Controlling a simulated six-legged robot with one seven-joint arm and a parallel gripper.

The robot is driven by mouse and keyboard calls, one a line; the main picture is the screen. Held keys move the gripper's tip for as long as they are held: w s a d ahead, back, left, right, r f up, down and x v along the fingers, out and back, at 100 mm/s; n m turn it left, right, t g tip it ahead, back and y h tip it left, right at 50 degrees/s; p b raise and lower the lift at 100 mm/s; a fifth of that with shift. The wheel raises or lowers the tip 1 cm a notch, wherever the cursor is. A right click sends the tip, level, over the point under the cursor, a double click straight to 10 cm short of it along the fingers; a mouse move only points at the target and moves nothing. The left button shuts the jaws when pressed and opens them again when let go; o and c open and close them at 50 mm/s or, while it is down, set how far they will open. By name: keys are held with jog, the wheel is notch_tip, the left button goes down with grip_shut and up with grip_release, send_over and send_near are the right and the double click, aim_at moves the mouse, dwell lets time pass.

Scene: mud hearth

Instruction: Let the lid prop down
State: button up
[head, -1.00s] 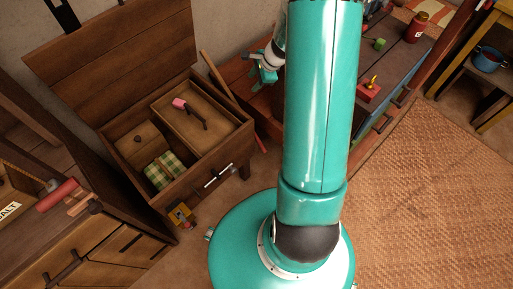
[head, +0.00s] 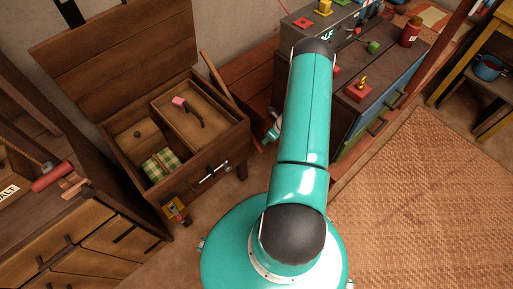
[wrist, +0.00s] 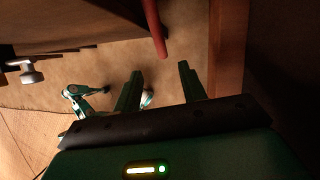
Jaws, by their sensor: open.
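The chest lid (head: 120,70) stands open, tilted back toward the wall. A wooden stick (head: 215,72), likely the lid prop, slants down along the chest's right side; I cannot tell where its lower end rests. My gripper (wrist: 160,86) is open, with nothing between its fingers. A red rod (wrist: 155,28) hangs just beyond the fingertips in the wrist view, its end near the gap between them. I cannot tell whether it belongs to the prop. In the head view, part of my gripper shows right of the chest (head: 220,160); my arm hides much of that area.
The chest holds a tray (head: 172,120) with a pink-ended tool and a green checked cloth (head: 160,165). A woven mat (head: 420,200) covers open floor.

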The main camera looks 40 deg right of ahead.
aim_at(259, 146)
jog(key=x, duration=1.3)
jog(key=shift+w+f, duration=0.1)
jog(key=shift+w, duration=0.05)
grip_shut()
